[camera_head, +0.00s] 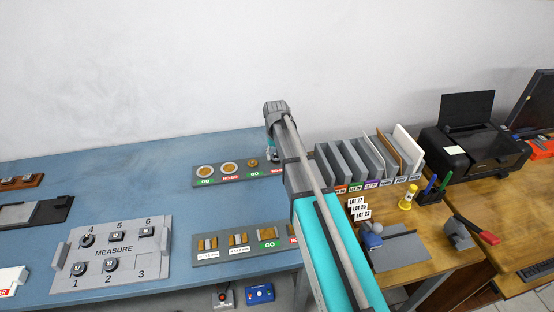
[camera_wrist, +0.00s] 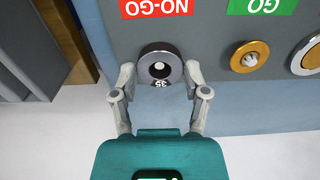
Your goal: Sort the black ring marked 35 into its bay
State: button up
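The black ring marked 35 (camera_wrist: 147,53) is in the wrist view, at the bay with the red NO-GO label (camera_wrist: 156,8). A light round pin end (camera_wrist: 159,67) shows in its hole; how far down the ring sits cannot be told. My gripper (camera_wrist: 160,72) has a fingertip against each side of the ring. In the head view my gripper (camera_head: 271,154) is at the right end of the back sorting board (camera_head: 200,183), and my arm hides that bay and the ring.
The MEASURE tray (camera_head: 128,270) holds several dark pieces; place 3 is empty. Upright dividers (camera_head: 350,160) stand right of my arm.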

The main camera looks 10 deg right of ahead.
jog(key=shift+c, duration=1.4)
jog(key=shift+r+p, duration=2.5)
jog(key=shift+p, duration=0.05)
jog(key=shift+s, duration=0.15)
